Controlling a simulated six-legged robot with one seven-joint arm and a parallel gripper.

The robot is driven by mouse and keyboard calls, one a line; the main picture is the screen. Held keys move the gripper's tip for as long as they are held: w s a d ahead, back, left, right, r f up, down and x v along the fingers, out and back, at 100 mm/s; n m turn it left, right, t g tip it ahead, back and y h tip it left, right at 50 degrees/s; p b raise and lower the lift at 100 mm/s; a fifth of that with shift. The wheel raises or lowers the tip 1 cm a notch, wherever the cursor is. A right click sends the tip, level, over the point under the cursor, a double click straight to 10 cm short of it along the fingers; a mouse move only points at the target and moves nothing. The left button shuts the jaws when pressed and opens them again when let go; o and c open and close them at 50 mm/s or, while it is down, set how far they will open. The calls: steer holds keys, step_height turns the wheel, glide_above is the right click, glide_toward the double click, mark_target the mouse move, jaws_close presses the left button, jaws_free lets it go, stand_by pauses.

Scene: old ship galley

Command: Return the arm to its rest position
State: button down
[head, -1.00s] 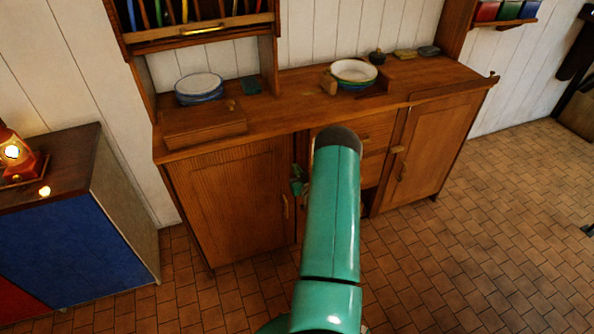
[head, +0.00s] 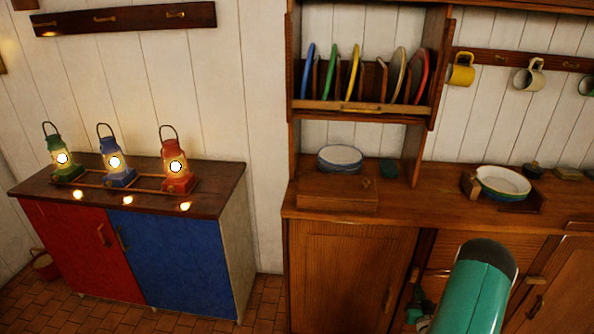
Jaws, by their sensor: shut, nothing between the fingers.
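My green arm (head: 470,295) rises from the bottom edge at the right in the head view, in front of the wooden counter's lower cupboards. A small dark green part of my gripper (head: 417,306) shows just left of the arm. The rest of it is hidden behind the arm or cut off by the bottom edge. The fingers are shut and I see nothing held.
The wooden counter (head: 440,210) carries a stack of plates (head: 340,157) and a stack of bowls (head: 503,182). A plate rack (head: 360,107) and hanging mugs (head: 460,70) are above. Three lit lanterns (head: 116,168) stand on a red and blue cabinet (head: 185,255) at left.

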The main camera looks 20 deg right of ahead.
steer(key=shift+r, duration=0.1)
steer(key=w+a+r+n+g+y, duration=0.1)
steer(key=w+a+r, duration=0.35)
steer(key=r, duration=0.35)
steer(key=w+a+r+n+g+y, duration=0.1)
steer(key=w+a+r+g, duration=0.1)
steer(key=w+a+r, duration=0.45)
steer(key=w+a+r+n+g+y, duration=0.1)
steer(key=w+a+r, duration=0.15)
steer(key=r, duration=0.65)
steer(key=s+a+r+g+y, duration=0.1)
steer(key=s+a+r, duration=0.25)
steer(key=a, duration=0.35)
steer(key=s+a+r+n+g+y, duration=0.1)
steer(key=s+a+r, duration=0.1)
steer(key=a+r, duration=0.4)
steer(key=s+a+r+g+y, duration=0.1)
steer(key=s+a+r, duration=0.2)
steer(key=a, duration=0.4)
steer(key=s+a+r+n+g+y, duration=0.1)
steer(key=s+a+r+g+y, duration=0.1)
steer(key=s+a, duration=1.1)
steer(key=s+g, duration=0.1)
steer(key=s, duration=0.2)
steer(key=shift+r+n+y, duration=0.15)
steer(key=shift+n+y, duration=0.25)
